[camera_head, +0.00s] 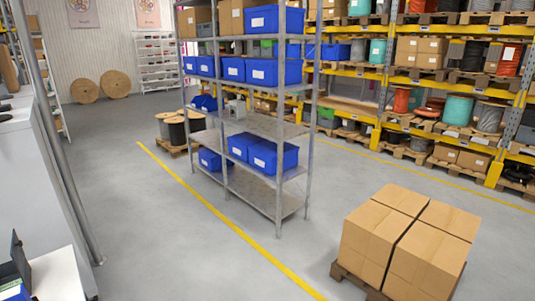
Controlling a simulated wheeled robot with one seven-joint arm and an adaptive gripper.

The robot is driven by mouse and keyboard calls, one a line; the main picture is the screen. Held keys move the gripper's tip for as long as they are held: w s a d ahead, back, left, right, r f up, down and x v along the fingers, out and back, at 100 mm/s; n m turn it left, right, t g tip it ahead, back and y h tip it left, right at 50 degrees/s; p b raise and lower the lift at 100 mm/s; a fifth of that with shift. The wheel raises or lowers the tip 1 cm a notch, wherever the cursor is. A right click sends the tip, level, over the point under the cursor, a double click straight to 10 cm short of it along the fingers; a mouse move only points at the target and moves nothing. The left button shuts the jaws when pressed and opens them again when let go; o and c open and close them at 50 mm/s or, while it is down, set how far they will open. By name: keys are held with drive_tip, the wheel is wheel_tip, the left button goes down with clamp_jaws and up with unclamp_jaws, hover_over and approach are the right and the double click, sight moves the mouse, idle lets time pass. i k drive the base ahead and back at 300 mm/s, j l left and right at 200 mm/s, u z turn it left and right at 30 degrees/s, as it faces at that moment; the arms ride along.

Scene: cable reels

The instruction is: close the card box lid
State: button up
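At the bottom left corner, a small dark box with a raised dark lid (18,256) stands on a white table (60,279). Blue and white contents show in it, and the left frame edge cuts it off. It looks like the card box with its lid standing up, but it is too small and cropped to be sure. My gripper is not in view.
Closed cardboard boxes (388,218) stand on a pallet at the right. A metal shelf with blue bins (272,155) stands mid-floor. A grey pole (62,150) rises by a white cabinet (35,165). Grey floor (170,240) between is clear.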

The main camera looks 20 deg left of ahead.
sight(18, 254)
drive_tip(key=i+u, duration=0.2)
drive_tip(key=u, duration=0.25)
drive_tip(key=i+u, duration=0.2)
drive_tip(key=u, duration=0.25)
drive_tip(key=i+l+u, duration=0.1)
drive_tip(key=u, duration=0.35)
drive_tip(key=i+l+u, duration=0.2)
drive_tip(key=u, duration=0.25)
drive_tip(key=i+l+u, duration=0.15)
drive_tip(key=u, duration=0.3)
drive_tip(key=i+l+u, duration=0.2)
drive_tip(key=u, duration=0.2)
drive_tip(key=i+l+u, duration=0.45)
drive_tip(key=i+l, duration=0.1)
drive_tip(key=i, duration=0.4)
drive_tip(key=i+l, duration=0.15)
drive_tip(key=i, duration=0.35)
drive_tip(key=i+l+u, duration=0.1)
drive_tip(key=i, duration=0.4)
drive_tip(key=i+l, duration=0.15)
drive_tip(key=i, duration=0.4)
